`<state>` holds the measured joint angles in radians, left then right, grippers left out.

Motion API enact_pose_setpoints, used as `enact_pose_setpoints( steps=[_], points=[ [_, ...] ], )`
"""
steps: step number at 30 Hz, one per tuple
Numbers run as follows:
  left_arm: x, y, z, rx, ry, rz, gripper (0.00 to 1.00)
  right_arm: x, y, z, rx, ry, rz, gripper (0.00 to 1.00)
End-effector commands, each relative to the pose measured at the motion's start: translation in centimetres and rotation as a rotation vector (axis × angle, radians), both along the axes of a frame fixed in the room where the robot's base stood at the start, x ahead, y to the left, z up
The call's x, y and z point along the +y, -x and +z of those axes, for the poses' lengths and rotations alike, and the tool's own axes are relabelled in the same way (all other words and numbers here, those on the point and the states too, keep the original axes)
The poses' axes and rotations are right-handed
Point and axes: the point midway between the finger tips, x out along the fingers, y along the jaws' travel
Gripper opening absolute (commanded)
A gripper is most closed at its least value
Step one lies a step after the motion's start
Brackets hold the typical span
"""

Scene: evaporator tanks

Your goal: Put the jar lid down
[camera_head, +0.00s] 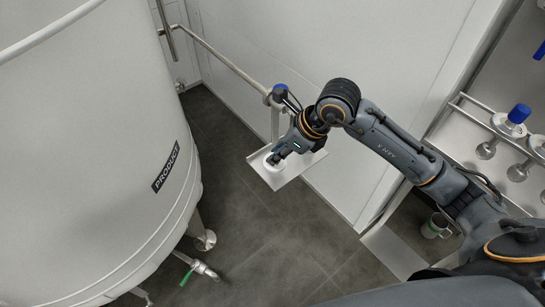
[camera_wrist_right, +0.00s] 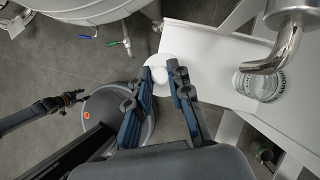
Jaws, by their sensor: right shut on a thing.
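My right gripper (camera_head: 275,157) is shut on the white jar lid (camera_head: 270,166) over a small pale shelf (camera_head: 298,167). In the right wrist view the round white lid (camera_wrist_right: 180,61) lies between the fingertips of my right gripper (camera_wrist_right: 165,75). I cannot tell whether the lid touches the shelf. A clear glass jar (camera_wrist_right: 258,85) with dark print stands on the shelf under a bent steel pipe in the right wrist view. My left gripper (camera_wrist_right: 76,97) seems to show small at the left of that view, its jaws unclear.
A large white tank (camera_head: 90,150) marked PRODUCT stands at the left, with a green-handled valve (camera_head: 187,277) low down. A steel pipe (camera_head: 230,66) runs above the shelf. Blue-capped valves (camera_head: 518,114) are at the right. Dark floor tiles (camera_head: 245,225) are clear between tank and shelf.

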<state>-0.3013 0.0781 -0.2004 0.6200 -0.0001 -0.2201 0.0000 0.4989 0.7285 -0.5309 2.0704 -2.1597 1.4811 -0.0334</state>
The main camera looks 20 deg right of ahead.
Motion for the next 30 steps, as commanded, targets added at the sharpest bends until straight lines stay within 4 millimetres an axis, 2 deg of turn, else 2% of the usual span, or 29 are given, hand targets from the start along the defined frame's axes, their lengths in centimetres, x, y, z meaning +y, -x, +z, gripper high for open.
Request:
enact_pose_setpoints(
  steps=[3,6,11,17,27,28,30],
  points=[
    [-0.1,0.0,0.3,0.0,0.002,-0.001,0.4,0.3,-1.3,-1.6,0.001,-0.001,-0.001,0.06],
    [-0.1,0.0,0.3,0.001,0.002,-0.002,0.4,0.4,-1.9,-2.2,-0.001,-0.002,-0.001,0.06],
    [-0.1,0.0,0.4,0.001,0.001,-0.002,0.4,0.6,-2.5,-3.2,0.0,0.0,-0.001,0.06],
    [-0.1,0.0,1.3,0.001,0.001,-0.001,0.4,0.5,-2.4,-5.8,0.002,0.0,0.0,0.06],
    [0.1,0.0,0.8,0.0,-0.001,0.0,0.4,0.5,-2.5,-6.4,-0.003,0.0,0.001,0.06],
    [0.1,0.0,1.0,0.0,-0.002,0.0,0.4,0.5,-2.5,-6.3,-0.003,0.0,0.001,0.25],
    [0.2,-0.1,1.0,0.0,-0.002,0.0,0.4,0.5,-2.5,-6.3,-0.003,0.0,0.0,0.4]
  ],
)
